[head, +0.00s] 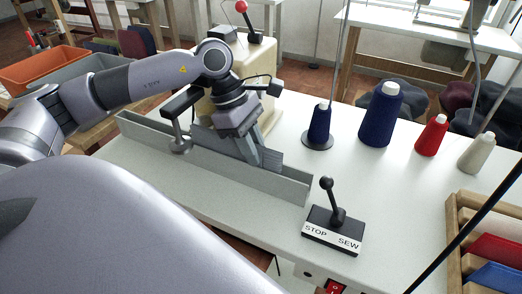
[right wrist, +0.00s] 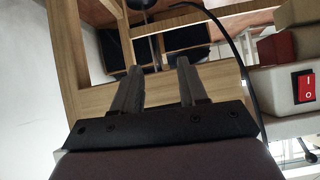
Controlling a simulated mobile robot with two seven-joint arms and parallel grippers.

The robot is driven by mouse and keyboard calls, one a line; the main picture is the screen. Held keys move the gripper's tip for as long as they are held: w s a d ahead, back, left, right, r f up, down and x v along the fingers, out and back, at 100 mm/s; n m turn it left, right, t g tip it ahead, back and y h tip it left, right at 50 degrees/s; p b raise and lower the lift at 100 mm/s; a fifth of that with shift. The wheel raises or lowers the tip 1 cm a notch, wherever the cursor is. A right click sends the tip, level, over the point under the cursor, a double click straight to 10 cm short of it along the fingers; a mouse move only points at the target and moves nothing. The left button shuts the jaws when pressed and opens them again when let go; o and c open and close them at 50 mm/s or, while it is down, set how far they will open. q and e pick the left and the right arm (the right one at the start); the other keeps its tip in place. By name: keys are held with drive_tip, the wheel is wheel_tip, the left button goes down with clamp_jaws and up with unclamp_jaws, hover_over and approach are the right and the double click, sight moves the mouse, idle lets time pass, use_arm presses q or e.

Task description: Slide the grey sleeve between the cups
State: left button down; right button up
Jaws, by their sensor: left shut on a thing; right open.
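My left gripper (head: 258,158) is shut on a grey piece (head: 270,160) that looks like the grey sleeve; the gripper covers much of it. The piece sits in or just over a long grey channel (head: 292,186) on the white table, and I cannot tell whether it touches the channel floor. A round metal cup (head: 180,145) hangs under the machine's black arm (head: 182,101), left of the gripper. A second cup is not clearly visible. My right gripper (right wrist: 157,78) is open and empty in the right wrist view; it does not show in the head view.
The beige machine (head: 238,85) stands behind the channel. A STOP/SEW lever box (head: 333,230) stands near the channel's right end. Blue cones (head: 381,115), a red cone (head: 432,136) and a cream cone (head: 477,153) stand at right. The right wrist view shows a red switch (right wrist: 305,88).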

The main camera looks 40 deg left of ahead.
use_arm(q)
drive_tip(key=shift+s+a, duration=0.1)
drive_tip(key=shift+a, duration=0.15)
drive_tip(key=c, duration=0.9)
unclamp_jaws()
drive_tip(key=shift+p+v, duration=0.3)
drive_tip(key=shift+v, duration=3.3)
